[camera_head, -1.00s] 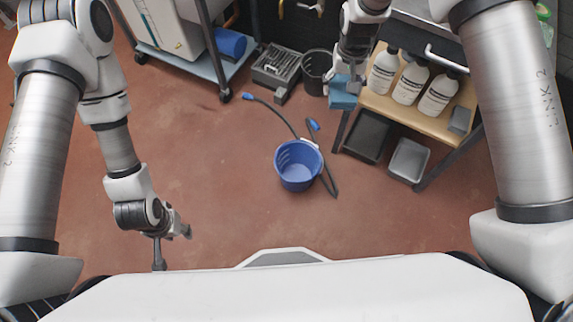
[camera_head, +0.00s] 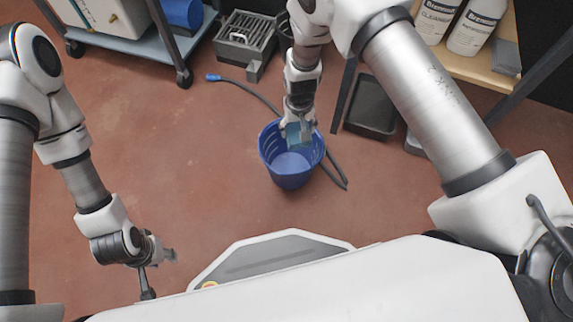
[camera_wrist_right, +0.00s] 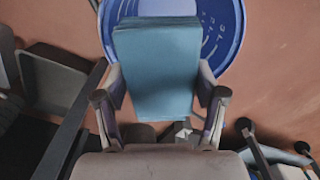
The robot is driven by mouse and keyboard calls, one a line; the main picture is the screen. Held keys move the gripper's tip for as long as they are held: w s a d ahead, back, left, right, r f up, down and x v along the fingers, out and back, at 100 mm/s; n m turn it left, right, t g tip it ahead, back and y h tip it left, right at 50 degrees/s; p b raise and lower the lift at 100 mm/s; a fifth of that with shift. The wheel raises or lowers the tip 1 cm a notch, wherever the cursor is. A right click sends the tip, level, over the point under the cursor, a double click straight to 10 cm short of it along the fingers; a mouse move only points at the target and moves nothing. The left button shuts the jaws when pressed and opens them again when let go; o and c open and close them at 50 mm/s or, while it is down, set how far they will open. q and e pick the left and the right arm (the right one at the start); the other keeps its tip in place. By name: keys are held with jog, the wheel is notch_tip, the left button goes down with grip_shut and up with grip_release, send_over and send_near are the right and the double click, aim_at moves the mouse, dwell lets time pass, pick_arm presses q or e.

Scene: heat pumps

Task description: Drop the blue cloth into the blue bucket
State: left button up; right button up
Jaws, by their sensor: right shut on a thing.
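The blue bucket (camera_head: 290,172) stands upright on the red-brown floor, near the middle of the head view. My right gripper (camera_head: 298,124) is over the bucket's far rim and is shut on the folded blue cloth (camera_head: 299,134). In the right wrist view the cloth (camera_wrist_right: 156,70) is between the two fingers of my right gripper (camera_wrist_right: 160,100) and covers part of the bucket (camera_wrist_right: 222,30). Whether the cloth touches the bucket is unclear. My left gripper (camera_head: 160,262) hangs at the lower left, away from both; its fingers are too small to judge.
A dark hose (camera_head: 252,93) lies behind and beside the bucket. A black tray (camera_head: 371,106) is to its right, below a wooden shelf (camera_head: 480,66) with white bottles. A grey toolbox (camera_head: 245,38) and a wheeled cart (camera_head: 150,45) stand at the back. Floor left of the bucket is clear.

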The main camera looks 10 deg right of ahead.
notch_tip(320, 180, down, 6)
jog(key=b, duration=0.6)
jog(key=o, duration=1.2)
notch_tip(320, 180, up, 12)
